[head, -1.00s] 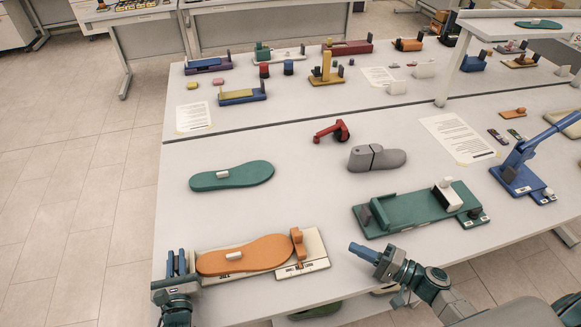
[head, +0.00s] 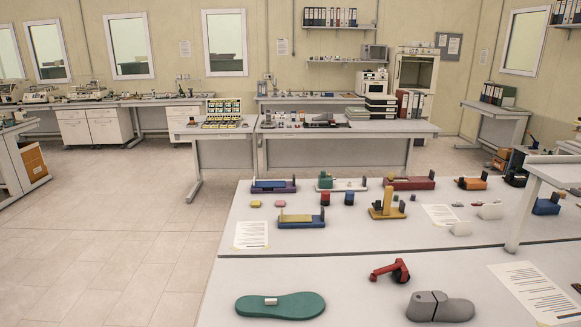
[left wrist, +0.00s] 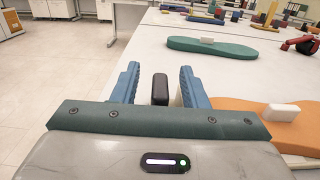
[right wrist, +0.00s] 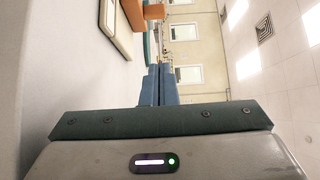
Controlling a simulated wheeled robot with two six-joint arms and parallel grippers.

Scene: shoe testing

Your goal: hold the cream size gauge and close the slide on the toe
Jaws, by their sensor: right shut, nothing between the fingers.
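In the left wrist view an orange sole (left wrist: 240,115) with a white block on it lies right of my left gripper (left wrist: 158,80). That gripper is open, its blue fingers on either side of a dark upright block (left wrist: 160,90), with gaps showing. The block's base is hidden. In the right wrist view my right gripper (right wrist: 159,72) is shut and empty. The head view shows neither gripper nor gauge.
In the head view a green sole (head: 290,307), a grey shoe last (head: 445,308) and a red tool (head: 390,270) lie on the table (head: 330,280). Behind them stand several coloured gauges and a paper (head: 251,234). Open floor (head: 130,230) lies left of the table.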

